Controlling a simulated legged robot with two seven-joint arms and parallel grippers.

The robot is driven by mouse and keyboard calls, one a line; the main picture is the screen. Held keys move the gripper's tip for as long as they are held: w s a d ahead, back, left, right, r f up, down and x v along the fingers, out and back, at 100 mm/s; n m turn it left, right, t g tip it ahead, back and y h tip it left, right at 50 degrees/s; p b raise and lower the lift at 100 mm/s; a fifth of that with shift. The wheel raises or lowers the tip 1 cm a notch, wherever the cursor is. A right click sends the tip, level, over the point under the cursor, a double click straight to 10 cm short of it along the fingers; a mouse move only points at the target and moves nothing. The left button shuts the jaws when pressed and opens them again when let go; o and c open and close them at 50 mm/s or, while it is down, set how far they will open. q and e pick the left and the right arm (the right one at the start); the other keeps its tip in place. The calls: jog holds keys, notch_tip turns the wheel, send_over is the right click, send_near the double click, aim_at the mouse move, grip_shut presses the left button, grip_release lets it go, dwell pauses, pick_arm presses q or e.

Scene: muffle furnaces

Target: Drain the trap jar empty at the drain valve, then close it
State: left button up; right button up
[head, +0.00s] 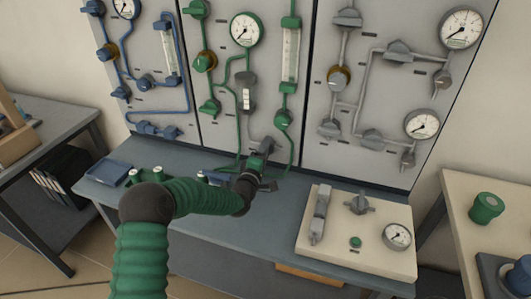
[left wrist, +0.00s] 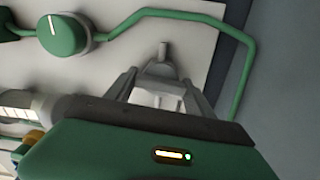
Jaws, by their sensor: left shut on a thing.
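The trap jar (head: 246,92), a small grey-capped vessel with a clear, pale-banded body, is on the middle green-piped panel. A grey drain valve (head: 264,144) sits below it, near the panel's foot, and is partly covered by my left gripper (head: 262,162). In the left wrist view my left gripper (left wrist: 160,92) has its two grey fingers on either side of the grey valve handle (left wrist: 160,70), shut on it. A clear banded body, apparently the trap jar (left wrist: 25,105), shows at the left edge there. The liquid level is too small to tell. My right gripper is not in view.
Green pipe (left wrist: 240,40) and a green knob (left wrist: 65,35) lie close to my left gripper. A gauge (head: 246,29) is above the jar. A cream box (head: 370,235) with a valve and gauge stands on the bench's right; a blue tray (head: 108,173) lies at its left.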

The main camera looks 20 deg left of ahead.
pick_arm(q)
jog(key=shift+a+f+n, duration=0.1)
jog(key=shift+f+n, duration=0.15)
jog(key=shift+n, duration=0.45)
jog(key=shift+s, duration=0.1)
jog(key=o, duration=1.1)
jog(key=shift+o, duration=1.4)
jog(key=shift+a, duration=0.1)
jog(key=shift+r, duration=0.1)
jog(key=s+p, duration=0.2)
jog(key=s, duration=1.4)
jog(key=shift+s+a, duration=0.3)
jog(key=shift+s, duration=0.05)
